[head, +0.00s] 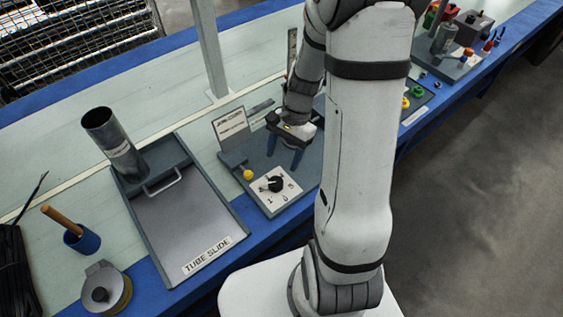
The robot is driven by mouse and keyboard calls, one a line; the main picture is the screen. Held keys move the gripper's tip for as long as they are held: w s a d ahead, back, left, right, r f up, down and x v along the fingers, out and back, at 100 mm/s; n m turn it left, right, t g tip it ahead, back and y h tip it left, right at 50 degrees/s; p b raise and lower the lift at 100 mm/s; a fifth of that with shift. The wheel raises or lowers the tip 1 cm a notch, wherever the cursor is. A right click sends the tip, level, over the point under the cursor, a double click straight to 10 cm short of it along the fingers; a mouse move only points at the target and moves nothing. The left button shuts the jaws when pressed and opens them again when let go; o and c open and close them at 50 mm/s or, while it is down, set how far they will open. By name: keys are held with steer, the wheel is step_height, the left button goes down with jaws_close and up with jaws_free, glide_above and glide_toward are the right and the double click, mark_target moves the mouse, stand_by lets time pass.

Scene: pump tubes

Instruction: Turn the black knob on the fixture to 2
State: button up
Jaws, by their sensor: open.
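The black knob (275,184) sits on a white dial plate (286,198) on the grey fixture (243,158). The digits 1 and 5 can be made out on the plate; a mark at its lower edge is too small to read. The pointer direction of the knob is unclear. My gripper (284,161) is open and empty. In the picture it shows just above and to the right of the knob, apart from it, with its fingers pointing down. My arm hides the right part of the fixture.
A yellow ball-ended lever (248,174) stands left of the knob, with a label card (231,124) behind it. The tube slide tray (190,222) with an upright metal tube (114,142) lies left. A grey post (209,50) rises behind. More fixtures (453,62) stand at the far right.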

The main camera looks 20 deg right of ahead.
mark_target(276, 181)
steer(key=shift+n, duration=0.4)
steer(key=b+x, duration=0.6)
steer(key=x, duration=0.1)
steer(key=shift+s+a+f+b, duration=0.15)
steer(key=shift+s+f+b, duration=0.05)
steer(key=shift+f+b, duration=0.15)
steer(key=c, duration=1)
steer(key=shift+r+m+p, duration=0.15)
steer(key=shift+m+p, duration=0.35)
steer(key=o, duration=1)
